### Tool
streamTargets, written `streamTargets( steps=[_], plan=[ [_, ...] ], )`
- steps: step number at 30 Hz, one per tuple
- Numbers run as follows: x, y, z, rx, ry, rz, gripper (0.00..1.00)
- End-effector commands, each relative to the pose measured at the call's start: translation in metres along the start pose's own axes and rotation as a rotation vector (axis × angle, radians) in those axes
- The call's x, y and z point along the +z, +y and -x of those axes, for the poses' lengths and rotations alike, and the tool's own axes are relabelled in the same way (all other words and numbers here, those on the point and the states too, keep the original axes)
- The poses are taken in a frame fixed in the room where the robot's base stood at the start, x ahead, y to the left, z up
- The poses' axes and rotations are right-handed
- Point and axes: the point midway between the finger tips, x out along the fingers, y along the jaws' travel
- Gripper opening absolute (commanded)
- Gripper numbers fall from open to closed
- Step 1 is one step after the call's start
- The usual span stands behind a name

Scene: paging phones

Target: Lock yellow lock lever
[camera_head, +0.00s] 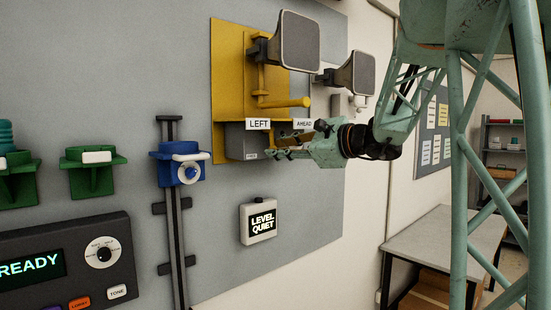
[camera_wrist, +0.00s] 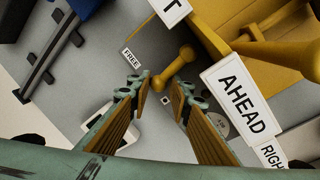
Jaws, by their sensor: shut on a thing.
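The yellow lock lever (camera_wrist: 173,68) is a short bar with rounded ends on the front of a grey box (camera_head: 238,140). It slants down and left in the wrist view, and its lower end sits between my fingertips. My gripper (camera_wrist: 162,88) is shut on that end; it also shows in the head view (camera_head: 274,152), in front of the grey box. A small "FREE" label (camera_wrist: 131,58) lies left of the lever. In the head view my fingers mostly hide the lever.
A yellow panel (camera_head: 228,60) carries a grey horn (camera_head: 300,41) and a yellow handle (camera_head: 285,102) above the box. "LEFT" (camera_head: 258,124) and "AHEAD" (camera_wrist: 244,99) signs stand close to my gripper. A blue slider (camera_head: 170,168) and a "LEVEL QUIET" display (camera_head: 262,220) are nearby.

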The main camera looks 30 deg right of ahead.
Motion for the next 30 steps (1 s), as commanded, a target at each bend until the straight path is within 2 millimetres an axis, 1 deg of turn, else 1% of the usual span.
streamTargets(
  steps=[1,12,30],
  plan=[
    [-0.0022,0.0042,-0.0008,0.005,0.002,0.027,0.00],
    [-0.0057,-0.0030,0.0008,0.007,0.029,0.158,0.00],
    [-0.0062,-0.0056,0.0012,0.007,0.036,0.185,0.00]
  ],
)
